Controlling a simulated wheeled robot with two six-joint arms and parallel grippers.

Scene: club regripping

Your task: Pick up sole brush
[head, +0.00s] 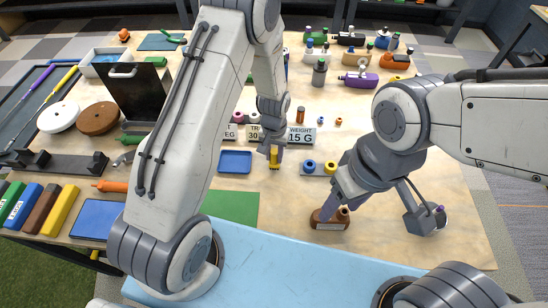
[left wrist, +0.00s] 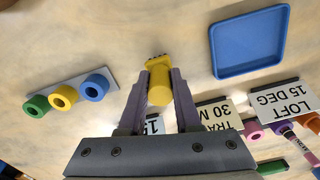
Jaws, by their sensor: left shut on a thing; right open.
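A brown block with a pale label and a round knob (head: 330,222), which looks like the sole brush, lies near the table's front edge in the head view. My right gripper (head: 333,205) is low over it with its fingers open; the wrist hides part of the contact. My left gripper (head: 273,148) is at mid-table, shut on a yellow tool (head: 274,160). In the left wrist view the yellow tool (left wrist: 159,92) has a round handle and a small head with dark tips between the fingers (left wrist: 160,78).
A blue tray (head: 235,161) and a ring holder (head: 320,168) flank my left gripper. Label signs (head: 302,136) stand behind it. A green mat (head: 232,207) lies front left. Bottles crowd the back.

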